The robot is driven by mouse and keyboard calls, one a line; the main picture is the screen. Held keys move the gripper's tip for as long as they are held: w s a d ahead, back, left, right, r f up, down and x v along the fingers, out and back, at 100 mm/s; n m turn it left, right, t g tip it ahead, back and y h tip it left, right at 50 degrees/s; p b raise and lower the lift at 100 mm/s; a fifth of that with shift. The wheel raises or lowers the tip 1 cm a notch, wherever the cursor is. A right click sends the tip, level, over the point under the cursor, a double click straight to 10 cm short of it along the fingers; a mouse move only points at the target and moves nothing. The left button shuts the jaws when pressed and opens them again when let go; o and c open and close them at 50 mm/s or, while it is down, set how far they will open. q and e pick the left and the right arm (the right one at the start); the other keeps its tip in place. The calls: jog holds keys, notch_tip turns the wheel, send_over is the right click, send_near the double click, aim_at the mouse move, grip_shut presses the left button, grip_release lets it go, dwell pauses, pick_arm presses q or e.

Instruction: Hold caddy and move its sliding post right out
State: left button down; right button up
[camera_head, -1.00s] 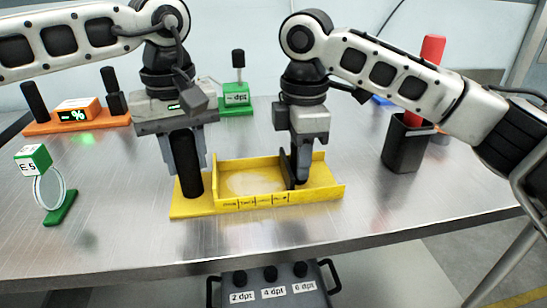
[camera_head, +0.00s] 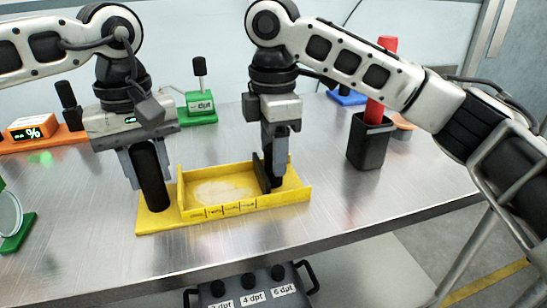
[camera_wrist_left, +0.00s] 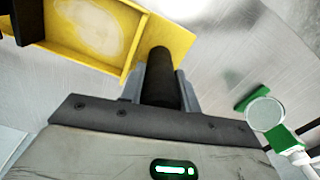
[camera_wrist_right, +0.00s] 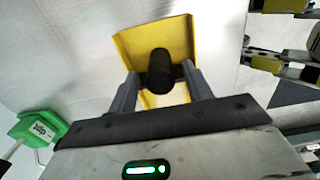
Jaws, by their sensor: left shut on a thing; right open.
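The yellow caddy (camera_head: 242,210) lies on the metal table, with a pale patch on its floor and a marked front wall. My left gripper (camera_head: 152,180) is shut on the upright black handle (camera_wrist_left: 160,75) at the caddy's left end. A dark plate (camera_head: 261,173) stands across the caddy toward its right end. The black sliding post (camera_wrist_right: 160,68) shows in the right wrist view, between the fingers of my right gripper (camera_head: 275,170). This gripper is open, with small gaps beside the post. In the head view its fingers mostly hide the post.
A black cup (camera_head: 368,146) with a red stick (camera_head: 376,110) stands right of the caddy. A green block (camera_head: 199,106) stands behind, and an orange device (camera_head: 32,130) at far left. A round lens on a green base (camera_head: 18,235) is at left. The table's front edge is close.

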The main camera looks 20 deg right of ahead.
aim_at(140, 145)
notch_tip(140, 145, up, 10)
jog(key=shift+f, duration=0.1)
dwell(0.4)
pick_arm(q)
jog(key=c, duration=0.9)
grip_release()
jog(key=shift+c, duration=0.2)
jog(key=shift+r+p, duration=3.2)
jog(key=shift+r, duration=0.55)
pick_arm(e)
notch_tip(140, 145, up, 6)
jog(key=shift+r, duration=0.2)
pick_arm(q)
notch_tip(140, 145, up, 9)
jog(key=p, duration=0.7)
pick_arm(e)
notch_tip(140, 145, up, 8)
jog(key=shift+f, duration=0.25)
